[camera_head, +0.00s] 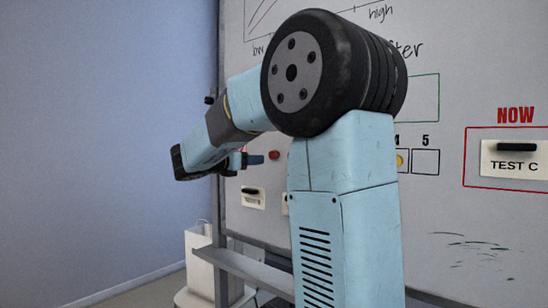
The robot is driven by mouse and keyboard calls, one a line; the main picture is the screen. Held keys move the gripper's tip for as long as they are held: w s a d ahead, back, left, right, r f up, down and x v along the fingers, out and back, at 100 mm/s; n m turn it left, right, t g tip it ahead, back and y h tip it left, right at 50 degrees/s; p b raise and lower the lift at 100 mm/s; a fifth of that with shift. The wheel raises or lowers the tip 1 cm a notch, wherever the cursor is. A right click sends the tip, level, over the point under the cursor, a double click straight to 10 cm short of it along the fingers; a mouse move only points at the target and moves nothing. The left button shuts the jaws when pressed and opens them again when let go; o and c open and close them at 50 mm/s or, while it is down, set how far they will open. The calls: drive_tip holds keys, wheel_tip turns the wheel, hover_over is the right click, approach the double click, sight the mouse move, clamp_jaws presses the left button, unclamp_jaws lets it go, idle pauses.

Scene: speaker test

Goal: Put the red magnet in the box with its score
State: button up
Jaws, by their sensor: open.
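The red magnet (274,155) is on the whiteboard, left of my arm's upright link. My gripper (253,161) is open close to the left of the magnet. A small gap seems to separate them, but I cannot judge the depth. On the board right of my arm is a small drawn box (426,168) under the number 5, and it is empty. Left of it a box holds a yellow magnet (401,160); its number is partly hidden by my arm. Other score boxes may be hidden behind my arm. A card reading TEST C (515,164) sits in a red frame under NOW.
The whiteboard (450,210) fills the right side. A card with a dark holder (253,197) hangs below the red magnet, with another partly hidden beside it. A ledge (255,270) runs along the board's bottom. A white bag (199,262) stands lower left. Green marks lie lower right.

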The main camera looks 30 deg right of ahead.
sight(271, 155)
drive_tip(key=shift+w+r+x, duration=0.1)
drive_tip(key=shift+x, duration=1.55)
drive_tip(key=shift+w+r+x, duration=0.15)
drive_tip(key=shift+x, duration=1.55)
drive_tip(key=shift+w+r+x, duration=0.1)
drive_tip(key=shift+x, duration=1.55)
drive_tip(key=shift+a, duration=0.1)
drive_tip(key=c, duration=0.8)
